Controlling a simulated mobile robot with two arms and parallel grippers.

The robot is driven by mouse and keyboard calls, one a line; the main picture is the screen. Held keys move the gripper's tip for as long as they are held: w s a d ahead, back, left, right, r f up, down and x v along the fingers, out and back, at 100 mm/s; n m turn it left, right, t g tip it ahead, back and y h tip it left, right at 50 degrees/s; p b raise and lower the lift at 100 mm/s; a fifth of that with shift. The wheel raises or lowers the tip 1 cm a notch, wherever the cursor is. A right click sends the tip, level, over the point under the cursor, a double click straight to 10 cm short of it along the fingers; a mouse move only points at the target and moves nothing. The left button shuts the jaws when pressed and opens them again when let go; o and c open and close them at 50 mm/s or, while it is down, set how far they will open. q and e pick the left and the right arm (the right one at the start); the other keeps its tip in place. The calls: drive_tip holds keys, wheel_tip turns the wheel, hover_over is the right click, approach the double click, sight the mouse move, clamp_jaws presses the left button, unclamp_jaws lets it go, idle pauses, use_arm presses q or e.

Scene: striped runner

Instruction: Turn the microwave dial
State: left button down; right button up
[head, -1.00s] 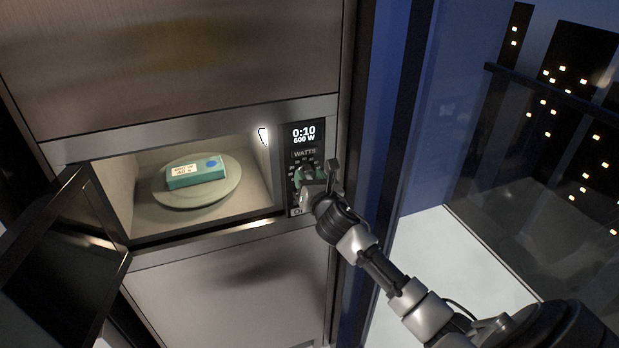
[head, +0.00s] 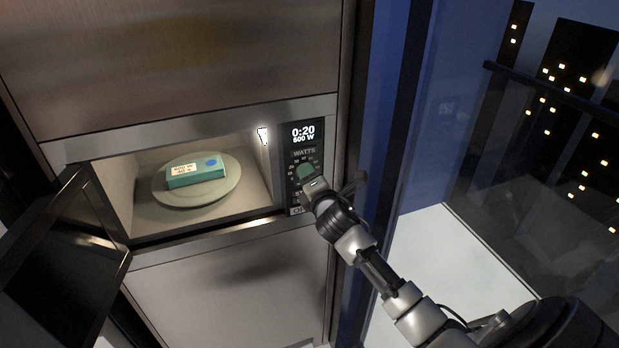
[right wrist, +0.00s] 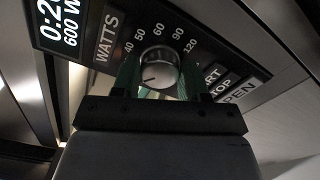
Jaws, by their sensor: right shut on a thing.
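The microwave (head: 190,240) is built into a steel cabinet front. Its control panel (head: 294,140) reads 0:20 and 600 W. The round silver dial (right wrist: 158,64) sits below the WATTS label, inside a ring of numbers, with a dark mark on its lower left. My right gripper (head: 305,174) is at the panel, its green fingers (right wrist: 127,75) on either side of the dial and shut on it. In the head view the gripper hides the dial. My left gripper is not in view.
The microwave door (head: 65,255) hangs open at the left. Inside, a teal box (head: 196,173) lies on a round plate (head: 170,199). Below the dial are START, STOP and OPEN buttons (right wrist: 238,93). Glass and a dark window lie at the right.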

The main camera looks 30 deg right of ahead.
drive_tip(key=shift+f+m, duration=0.1)
drive_tip(key=shift+m, duration=4.8)
drive_tip(key=o, duration=0.9)
drive_tip(key=shift+o, duration=0.2)
